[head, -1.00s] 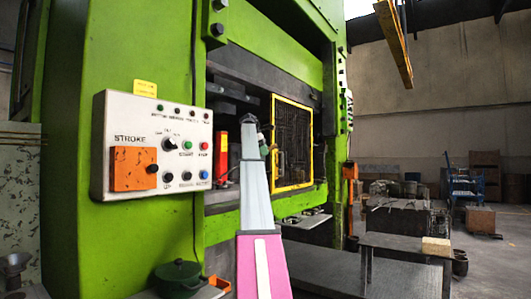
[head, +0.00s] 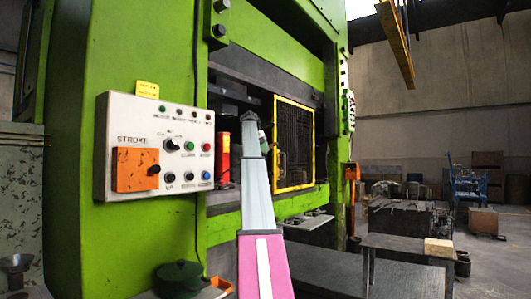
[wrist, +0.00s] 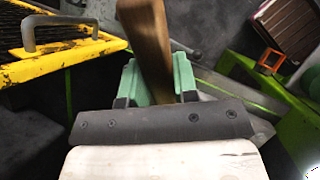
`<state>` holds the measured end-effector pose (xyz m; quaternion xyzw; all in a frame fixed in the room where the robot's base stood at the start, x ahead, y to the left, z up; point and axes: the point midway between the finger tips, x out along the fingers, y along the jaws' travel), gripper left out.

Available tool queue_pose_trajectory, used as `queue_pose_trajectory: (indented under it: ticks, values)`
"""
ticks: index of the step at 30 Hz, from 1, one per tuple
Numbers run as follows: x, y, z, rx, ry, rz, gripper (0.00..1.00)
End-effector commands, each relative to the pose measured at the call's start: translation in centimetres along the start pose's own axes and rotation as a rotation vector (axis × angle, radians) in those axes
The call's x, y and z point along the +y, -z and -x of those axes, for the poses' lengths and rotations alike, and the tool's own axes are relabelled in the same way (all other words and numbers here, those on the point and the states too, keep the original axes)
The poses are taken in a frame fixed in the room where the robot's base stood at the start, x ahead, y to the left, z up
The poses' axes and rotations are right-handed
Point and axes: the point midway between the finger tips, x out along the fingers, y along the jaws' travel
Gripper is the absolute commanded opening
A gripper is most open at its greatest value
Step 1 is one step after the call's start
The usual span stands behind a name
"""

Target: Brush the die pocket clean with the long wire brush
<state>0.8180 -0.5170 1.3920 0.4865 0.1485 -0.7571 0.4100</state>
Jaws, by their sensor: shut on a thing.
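My gripper (wrist: 156,80) has green fingers, shut on a brown wooden handle (wrist: 147,35), which I take to be the long wire brush's. The handle runs up out of the top of the wrist view, and its bristles are out of sight. In the head view my arm reaches into the press opening beside the yellow-framed mesh guard (head: 294,143), and its end mostly hides the gripper. The die pocket does not show in either view, so I cannot tell whether the brush touches it.
The green press frame (head: 140,50) bounds the opening. A white control panel (head: 155,147) stands left of my arm, and a red cylinder (head: 222,157) is close beside the arm. A yellow guard edge (wrist: 65,55) with a grey handle lies left of my gripper. A low table (head: 405,245) stands right.

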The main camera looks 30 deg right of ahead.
Motion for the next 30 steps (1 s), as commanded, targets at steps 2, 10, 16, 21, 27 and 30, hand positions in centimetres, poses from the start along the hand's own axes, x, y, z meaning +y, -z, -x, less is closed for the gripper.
queue_pose_trajectory:
  ticks: [2, 10, 16, 21, 27, 30]
  values:
    - [0.1, -0.2, 0.5, 0.0, 0.0, -0.001, 0.0]
    - [0.4, -1.0, 1.7, 0.0, -0.007, -0.001, 0.0]
    - [0.5, -1.3, 2.2, 0.0, -0.011, -0.001, 0.0]
    - [0.4, -2.2, 1.8, 0.0, -0.011, -0.002, 0.0]
    - [0.2, -4.2, 1.0, -0.001, -0.011, -0.002, 0.0]
    - [0.1, -5.1, 0.6, -0.001, -0.011, -0.002, 0.0]
